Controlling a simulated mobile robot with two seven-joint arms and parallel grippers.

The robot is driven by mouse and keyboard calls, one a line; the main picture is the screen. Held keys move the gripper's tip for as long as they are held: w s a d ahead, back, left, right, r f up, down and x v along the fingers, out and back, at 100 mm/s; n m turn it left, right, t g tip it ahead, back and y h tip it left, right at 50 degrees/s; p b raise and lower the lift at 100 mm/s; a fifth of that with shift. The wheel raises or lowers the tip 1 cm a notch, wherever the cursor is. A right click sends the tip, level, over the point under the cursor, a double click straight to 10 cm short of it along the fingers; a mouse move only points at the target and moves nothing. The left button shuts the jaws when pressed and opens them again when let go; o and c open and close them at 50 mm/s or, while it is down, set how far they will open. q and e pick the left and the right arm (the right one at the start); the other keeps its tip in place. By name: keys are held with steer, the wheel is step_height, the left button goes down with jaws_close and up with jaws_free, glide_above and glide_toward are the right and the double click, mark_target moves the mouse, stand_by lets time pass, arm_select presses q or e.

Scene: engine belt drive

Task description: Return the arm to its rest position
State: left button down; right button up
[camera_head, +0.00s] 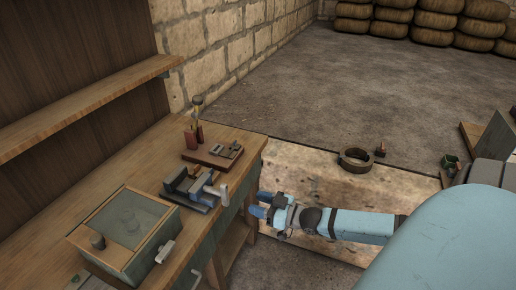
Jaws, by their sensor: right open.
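My right arm comes in from the right. Its blue gripper (260,204) is open and empty, beside the right edge of the wooden workbench (150,160). It is close to the blue-grey vise (192,186) but apart from it. My left gripper is not in view.
On the bench are a glass-topped box (128,228), a red-brown board (212,155) with small metal parts, and red cylinders (194,136). A wooden shelf (80,105) juts out above. A dark ring (356,160) lies beyond my arm. The grey floor (300,95) behind is clear.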

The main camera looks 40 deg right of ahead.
steer(key=s+a+f+g+h+p, duration=0.1)
steer(key=s+a+f+g+p, duration=0.1)
steer(key=s+a, duration=0.5)
steer(key=s+a+f+m+g+h+p, duration=0.1)
steer(key=s+a+f+g+h+p, duration=0.1)
steer(key=s+a, duration=0.6)
steer(key=a+f+g+p, duration=0.1)
steer(key=a+f, duration=0.1)
steer(key=a, duration=0.4)
steer(key=shift+s+a+f+m+g+h, duration=0.15)
steer(key=shift+s+a+m+g+h, duration=0.05)
steer(key=shift+a+m+g+h, duration=0.15)
